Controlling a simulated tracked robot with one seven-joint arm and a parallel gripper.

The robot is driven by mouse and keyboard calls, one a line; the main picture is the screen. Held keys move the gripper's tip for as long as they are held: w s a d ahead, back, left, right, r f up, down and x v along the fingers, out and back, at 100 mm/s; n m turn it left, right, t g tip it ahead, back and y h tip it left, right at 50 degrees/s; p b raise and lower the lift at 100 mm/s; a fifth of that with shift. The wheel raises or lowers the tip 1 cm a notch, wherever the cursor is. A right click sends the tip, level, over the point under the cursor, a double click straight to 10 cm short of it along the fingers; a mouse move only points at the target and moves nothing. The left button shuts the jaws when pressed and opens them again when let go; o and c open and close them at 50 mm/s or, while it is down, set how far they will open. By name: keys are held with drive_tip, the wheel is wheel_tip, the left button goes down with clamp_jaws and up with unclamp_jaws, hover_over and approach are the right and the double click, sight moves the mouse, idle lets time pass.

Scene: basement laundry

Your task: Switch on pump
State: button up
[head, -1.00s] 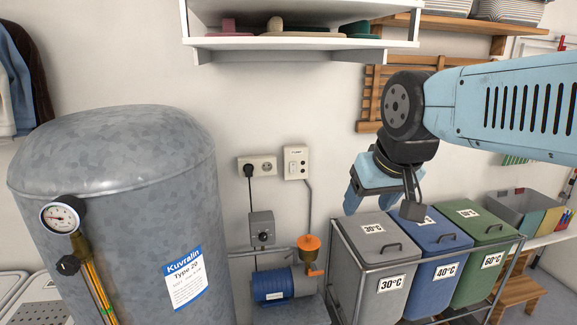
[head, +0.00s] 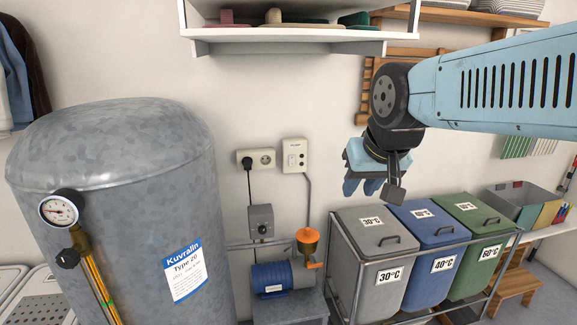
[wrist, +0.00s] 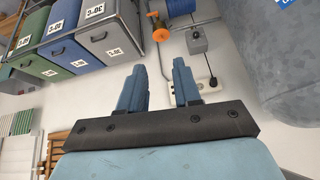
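The pump (head: 272,277) is a blue and grey motor unit with an orange funnel-shaped part (head: 307,238), low on the wall right of the tank. A cream wall switch box (head: 294,156) with small buttons sits above it, with a conduit running down. A grey box with a knob (head: 260,222) is on the wall above the pump. My gripper (head: 362,187) is right of the switch box, above the bins, and touches nothing. In the wrist view my gripper (wrist: 157,78) has its two fingers apart and nothing between them.
A large galvanised tank (head: 110,220) with a gauge (head: 59,210) stands at left. A socket (head: 262,158) with a black plug is beside the switch box. Grey, blue and green bins in a metal frame (head: 337,262) stand below my gripper. A white shelf (head: 290,33) hangs above.

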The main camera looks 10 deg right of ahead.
drive_tip(key=w+m, duration=0.1)
drive_tip(key=w, duration=0.2)
drive_tip(key=w+m+t, duration=0.1)
drive_tip(key=w, duration=0.2)
drive_tip(key=w+m, duration=0.1)
drive_tip(key=w, duration=0.2)
drive_tip(key=shift+w+a+f, duration=0.15)
drive_tip(key=shift+a+f, duration=0.1)
drive_tip(key=shift+f, duration=0.1)
clamp_jaws()
drive_tip(key=w+f+m+t, duration=0.2)
drive_tip(key=w+f+m, duration=0.2)
drive_tip(key=w, duration=0.5)
drive_tip(key=w+f+m+t, duration=0.2)
drive_tip(key=w+f+m, duration=0.3)
drive_tip(key=w, duration=0.5)
drive_tip(key=w+f+m+t, duration=0.2)
drive_tip(key=w+f+m, duration=0.3)
drive_tip(key=w, duration=0.5)
drive_tip(key=shift+w, duration=0.25)
drive_tip(key=shift+a, duration=0.1)
